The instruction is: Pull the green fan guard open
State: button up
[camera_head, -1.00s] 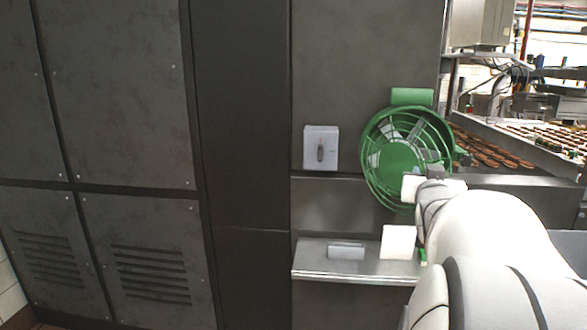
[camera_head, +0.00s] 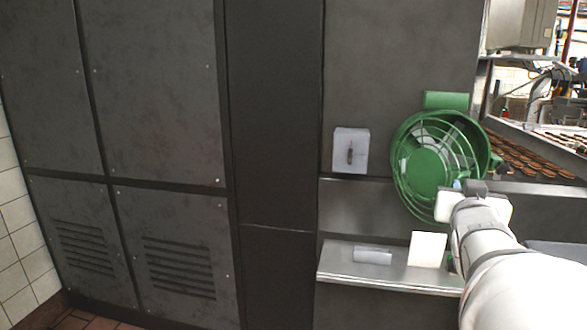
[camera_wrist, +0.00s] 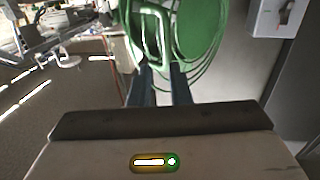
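The green fan guard (camera_head: 432,176) is a round wire grille on the green fan housing (camera_head: 484,140), on the grey machine panel. Its left and lower edge stands out from the housing, so it looks slightly ajar. In the wrist view a green loop handle (camera_wrist: 152,42) stands out from the guard. My gripper (camera_wrist: 162,72) has its two dark fingers at the handle's near end, with a narrow gap between them. Whether they press on the handle cannot be told. In the head view my gripper (camera_head: 462,187) is at the guard's lower right, and my arm hides part of it.
A white switch box (camera_head: 351,150) is on the panel left of the fan. A metal shelf (camera_head: 340,266) below holds a small grey block (camera_head: 372,256) and a white card-like piece (camera_head: 428,249). A conveyor with biscuits (camera_head: 535,162) lies at the right. Dark cabinets (camera_head: 150,120) fill the left.

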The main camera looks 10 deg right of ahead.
jog(key=shift+f+v, duration=0.25)
jog(key=shift+v, duration=0.95)
